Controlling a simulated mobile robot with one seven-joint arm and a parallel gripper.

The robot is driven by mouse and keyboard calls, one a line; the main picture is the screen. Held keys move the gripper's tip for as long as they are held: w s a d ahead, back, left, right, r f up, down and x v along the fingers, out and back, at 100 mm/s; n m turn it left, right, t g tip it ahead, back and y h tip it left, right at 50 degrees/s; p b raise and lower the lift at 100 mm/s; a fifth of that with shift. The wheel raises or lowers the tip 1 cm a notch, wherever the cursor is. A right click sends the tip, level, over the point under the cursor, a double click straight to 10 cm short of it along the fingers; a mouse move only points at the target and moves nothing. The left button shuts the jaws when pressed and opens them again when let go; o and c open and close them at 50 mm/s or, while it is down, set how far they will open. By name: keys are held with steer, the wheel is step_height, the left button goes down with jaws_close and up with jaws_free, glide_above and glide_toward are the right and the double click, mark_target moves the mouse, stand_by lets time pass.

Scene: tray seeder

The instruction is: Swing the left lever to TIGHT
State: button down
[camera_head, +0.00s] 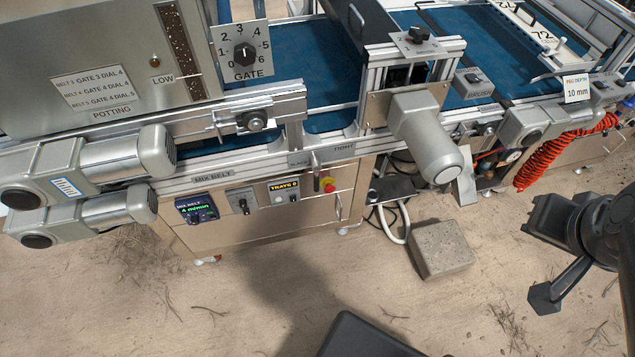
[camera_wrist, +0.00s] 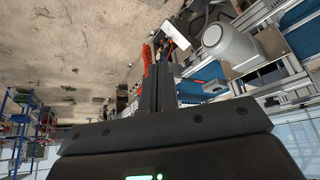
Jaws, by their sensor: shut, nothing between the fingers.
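The left lever (camera_head: 316,171) is a small dark handle on the front rail below the mix belt. It hangs roughly upright between the SLACK label (camera_head: 298,160) on its left and the TIGHT label (camera_head: 343,149) on its right. Exactly which way it leans is too small to tell. My gripper (camera_wrist: 158,70) shows in the wrist view with its two dark fingers together and nothing between them. It is apart from the lever, which I cannot make out in the wrist view.
A grey motor (camera_head: 426,138) juts out right of the lever. A control panel (camera_head: 240,203) with a red button (camera_head: 329,185) lies below. A concrete block (camera_head: 440,248) sits on the floor, and a coiled orange hose (camera_head: 548,158) hangs farther right. Floor in front is mostly clear.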

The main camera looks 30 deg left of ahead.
mark_target(317, 185)
steer(key=c, duration=2.2)
jaws_free()
